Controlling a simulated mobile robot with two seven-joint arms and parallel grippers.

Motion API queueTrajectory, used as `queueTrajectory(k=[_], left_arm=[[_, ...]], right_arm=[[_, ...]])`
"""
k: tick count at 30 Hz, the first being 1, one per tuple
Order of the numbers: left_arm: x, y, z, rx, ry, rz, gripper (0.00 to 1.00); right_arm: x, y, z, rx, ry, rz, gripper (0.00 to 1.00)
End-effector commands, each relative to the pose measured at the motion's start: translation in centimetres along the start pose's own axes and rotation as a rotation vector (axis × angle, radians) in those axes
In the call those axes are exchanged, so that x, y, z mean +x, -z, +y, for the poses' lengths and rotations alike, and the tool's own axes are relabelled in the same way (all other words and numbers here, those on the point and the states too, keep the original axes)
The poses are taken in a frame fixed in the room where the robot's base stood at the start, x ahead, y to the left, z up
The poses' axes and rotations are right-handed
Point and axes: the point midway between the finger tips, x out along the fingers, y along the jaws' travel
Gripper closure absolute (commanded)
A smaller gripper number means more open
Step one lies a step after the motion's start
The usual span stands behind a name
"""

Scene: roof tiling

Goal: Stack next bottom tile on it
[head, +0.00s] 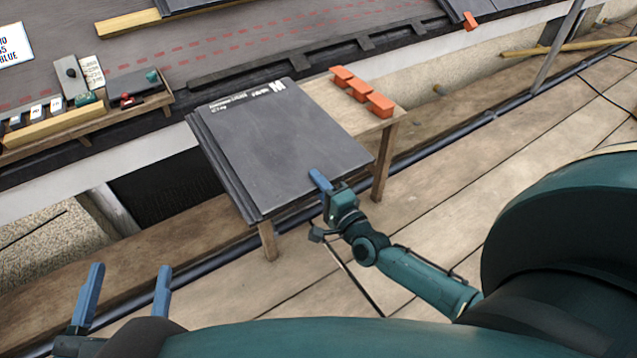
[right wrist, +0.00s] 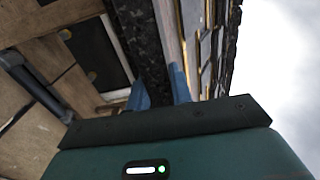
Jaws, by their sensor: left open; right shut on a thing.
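A stack of dark grey slate tiles (head: 275,140) lies on a small wooden bench in the head view, with white lettering near the top tile's far edge. Several layers show along its left side. My right gripper (head: 320,182) is shut on a tile at the near right edge of the stack. In the right wrist view a dark, rough tile edge (right wrist: 143,45) runs between the two blue fingers (right wrist: 160,92). I cannot tell whether that tile is lifted off those below. My left gripper (head: 126,290) is open and empty at the lower left, apart from the stack.
Three orange blocks (head: 360,88) sit on the bare bench top (head: 335,98) right of the stack. A wooden tray (head: 75,122) with tools is on the roof at left. A grey pipe (head: 480,120) and pole cross the plank deck. The roof with dashed red lines (head: 200,55) lies beyond.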

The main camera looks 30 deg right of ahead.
Motion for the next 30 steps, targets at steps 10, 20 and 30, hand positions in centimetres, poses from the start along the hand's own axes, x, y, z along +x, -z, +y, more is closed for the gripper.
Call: queueTrajectory(k=[10, 20, 30], left_arm=[[-0.1, -0.6, 0.1, -0.002, 0.000, -0.001, 0.35], [-0.1, -0.7, 0.1, -0.003, -0.001, -0.002, 0.35], [-0.1, -0.7, 0.1, -0.003, -0.001, -0.002, 0.35]], right_arm=[[0.1, 0.0, 0.3, 0.000, 0.012, 0.002, 1.00], [0.1, 0.0, 0.5, 0.000, 0.007, 0.001, 0.60], [-0.3, 0.0, 1.2, 0.000, -0.010, -0.002, 0.53]])
